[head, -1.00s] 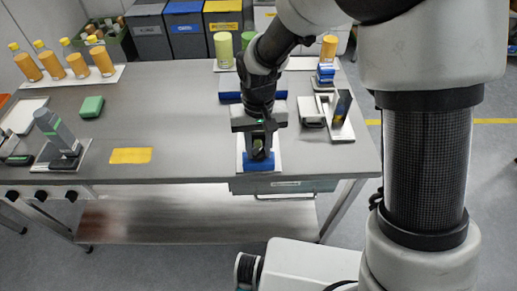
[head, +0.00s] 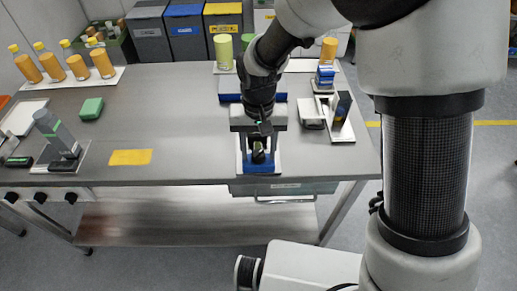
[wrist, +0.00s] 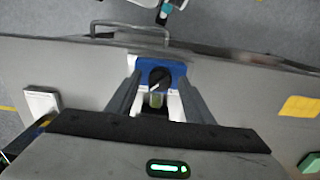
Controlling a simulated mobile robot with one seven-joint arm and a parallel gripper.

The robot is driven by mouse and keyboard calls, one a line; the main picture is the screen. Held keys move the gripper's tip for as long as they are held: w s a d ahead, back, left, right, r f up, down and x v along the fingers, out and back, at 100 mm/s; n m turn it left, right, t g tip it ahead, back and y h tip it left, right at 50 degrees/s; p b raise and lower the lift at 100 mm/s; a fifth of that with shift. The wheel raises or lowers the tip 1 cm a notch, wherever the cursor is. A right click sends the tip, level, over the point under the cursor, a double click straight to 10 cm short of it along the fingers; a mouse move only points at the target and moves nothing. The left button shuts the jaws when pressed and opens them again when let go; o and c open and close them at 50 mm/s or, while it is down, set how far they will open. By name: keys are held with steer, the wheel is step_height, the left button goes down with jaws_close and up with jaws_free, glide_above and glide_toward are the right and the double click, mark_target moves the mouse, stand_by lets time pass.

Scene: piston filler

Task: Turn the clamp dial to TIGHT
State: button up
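The clamp dial, a dark round knob with a pale pointer mark, sits on a blue block (head: 262,168) at the table's front edge. The dial (wrist: 158,77) shows between my fingers in the wrist view; a small greenish clear part lies just beside it. My gripper (head: 258,143) is open and empty above the block, one finger on each side. In the wrist view my gripper (wrist: 160,97) has its fingers well apart, with no contact visible. No TIGHT marking is readable in either view.
A yellow mat (head: 130,157) lies left on the table, with a green box (head: 92,108) behind it. A grey device (head: 56,133) stands at the left. A white plate with a dark upright piece (head: 342,107) stands right. The table between is clear.

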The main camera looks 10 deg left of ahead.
mark_target(259, 154)
steer(key=shift+r, duration=0.1)
step_height(259, 154, up, 17)
steer(key=p, duration=0.1)
steer(key=shift+r+p, duration=0.15)
steer(key=shift+p, duration=0.25)
stand_by(0.4)
steer(key=s+d+r+m+t+p, duration=0.1)
steer(key=s+d+r+t+p, duration=0.25)
steer(key=d+r, duration=0.9)
steer(key=s+d+r+m+t+p, duration=0.1)
steer(key=s+d+r+t+p, duration=0.1)
steer(key=s+d, duration=0.6)
steer(key=d+p, duration=0.1)
steer(key=d, duration=0.2)
steer(key=shift+s+d+m+p, duration=0.15)
steer(key=shift+d+m+p, duration=0.05)
steer(key=shift+m+p, duration=0.1)
